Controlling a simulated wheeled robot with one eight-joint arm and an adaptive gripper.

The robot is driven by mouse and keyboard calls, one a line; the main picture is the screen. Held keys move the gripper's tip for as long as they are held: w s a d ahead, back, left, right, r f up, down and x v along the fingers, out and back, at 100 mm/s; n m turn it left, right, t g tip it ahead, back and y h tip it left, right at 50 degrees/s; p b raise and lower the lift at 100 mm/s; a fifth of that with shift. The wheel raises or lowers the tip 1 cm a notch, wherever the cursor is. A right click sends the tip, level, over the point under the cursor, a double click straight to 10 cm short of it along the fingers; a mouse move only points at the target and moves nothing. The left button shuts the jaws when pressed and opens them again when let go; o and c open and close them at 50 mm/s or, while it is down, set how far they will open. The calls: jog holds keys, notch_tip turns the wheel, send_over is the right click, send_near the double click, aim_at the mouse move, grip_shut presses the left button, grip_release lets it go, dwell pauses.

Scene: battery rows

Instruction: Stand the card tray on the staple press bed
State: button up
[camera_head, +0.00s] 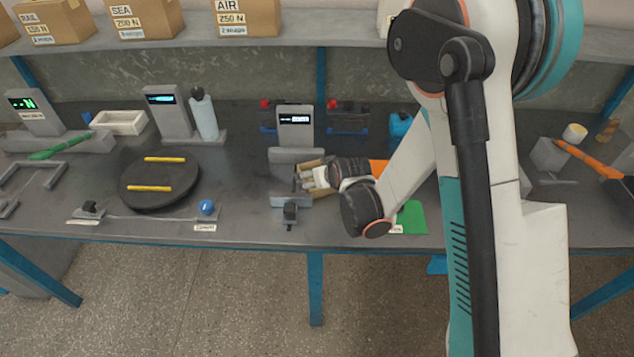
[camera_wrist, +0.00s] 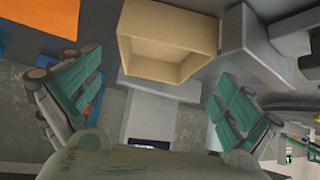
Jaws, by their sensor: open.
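The card tray is a small open tan box (camera_wrist: 168,50); its open side faces my wrist camera. In the head view only a tan strip of it (camera_head: 311,164) shows beside my gripper. The tray's underside contact is hidden.
A round black turntable (camera_head: 160,180) with yellow bars stands left of the press. An orange sheet (camera_head: 379,168) and a green patch (camera_head: 411,216) lie to the right. A white tray (camera_head: 118,122) and a bottle (camera_head: 203,117) stand at the back left.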

jog(key=x, duration=0.3)
jog(key=shift+d+f+b, duration=0.1)
jog(key=shift+f+b, duration=0.05)
jog(key=shift+b, duration=0.2)
jog(key=c, duration=1.1)
jog(key=shift+c, duration=0.2)
